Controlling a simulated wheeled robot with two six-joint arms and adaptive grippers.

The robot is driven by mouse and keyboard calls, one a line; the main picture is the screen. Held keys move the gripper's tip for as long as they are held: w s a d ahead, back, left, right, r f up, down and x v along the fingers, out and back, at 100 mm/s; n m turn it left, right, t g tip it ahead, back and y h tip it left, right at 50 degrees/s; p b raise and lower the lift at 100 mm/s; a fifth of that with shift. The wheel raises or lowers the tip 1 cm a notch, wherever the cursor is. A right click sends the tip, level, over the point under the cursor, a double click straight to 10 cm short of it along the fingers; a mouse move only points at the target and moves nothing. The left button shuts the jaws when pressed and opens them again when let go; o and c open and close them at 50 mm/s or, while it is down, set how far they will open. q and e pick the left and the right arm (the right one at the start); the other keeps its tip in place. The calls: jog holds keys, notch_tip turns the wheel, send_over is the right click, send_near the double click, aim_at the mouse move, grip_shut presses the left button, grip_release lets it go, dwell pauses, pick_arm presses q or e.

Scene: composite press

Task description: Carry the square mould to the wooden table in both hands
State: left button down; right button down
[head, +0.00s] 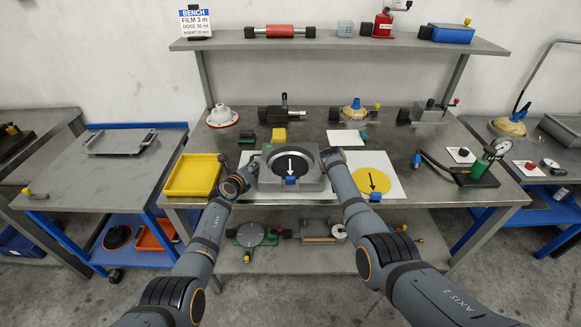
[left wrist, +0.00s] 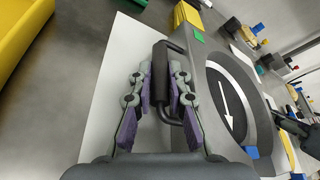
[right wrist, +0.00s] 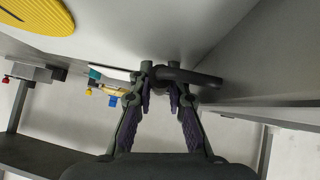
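The square mould (head: 264,183) is a grey block with a round dark cavity and a white arrow, flat on the middle bench. It also shows in the left wrist view (left wrist: 213,78). A small blue block sits at its front. My left gripper (head: 250,168) is at the mould's left side; in the left wrist view its parted fingers (left wrist: 161,72) stand either side of a black handle (left wrist: 189,118). My right gripper (right wrist: 160,76) is at the mould's right side, fingers apart at a dark handle bar (right wrist: 200,77); contact is unclear. No table looks clearly wooden.
A yellow tray (head: 193,176) lies left of the mould, a yellow disc (head: 371,180) with an arrow right of it. A gauge stand (head: 480,170) stands at the bench's right. A blue-framed table (head: 115,170) on the left has free top space. A shelf (head: 340,42) spans the back.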

dwell(0.4)
